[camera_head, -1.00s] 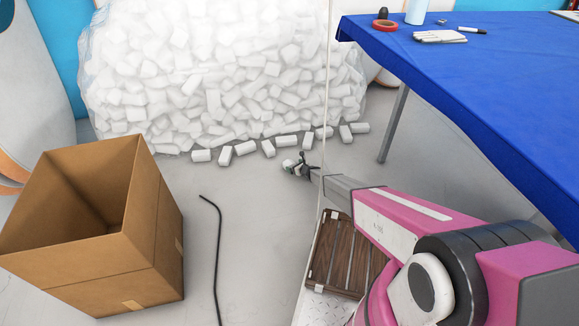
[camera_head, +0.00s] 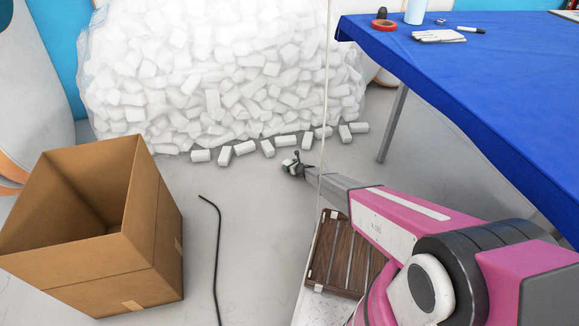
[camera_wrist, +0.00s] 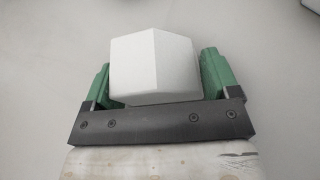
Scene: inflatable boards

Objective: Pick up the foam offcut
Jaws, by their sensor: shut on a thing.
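A white foam offcut (camera_wrist: 153,65) is between the two green fingers of my gripper (camera_wrist: 155,75) in the wrist view. The fingers are shut on its left and right sides. In the head view my gripper (camera_head: 292,167) is small, at the end of my pink and grey arm, just in front of the row of loose foam blocks. The piece it holds shows there only as a small pale patch. In the wrist view plain grey floor lies behind the piece; I cannot tell exactly how high it is held.
Several white foam blocks (camera_head: 268,149) lie before a large bag of foam (camera_head: 220,75). An open cardboard box (camera_head: 150,235) stands at left. A blue-covered table (camera_head: 480,75) is at right, a wooden slatted piece (camera_head: 345,255) below.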

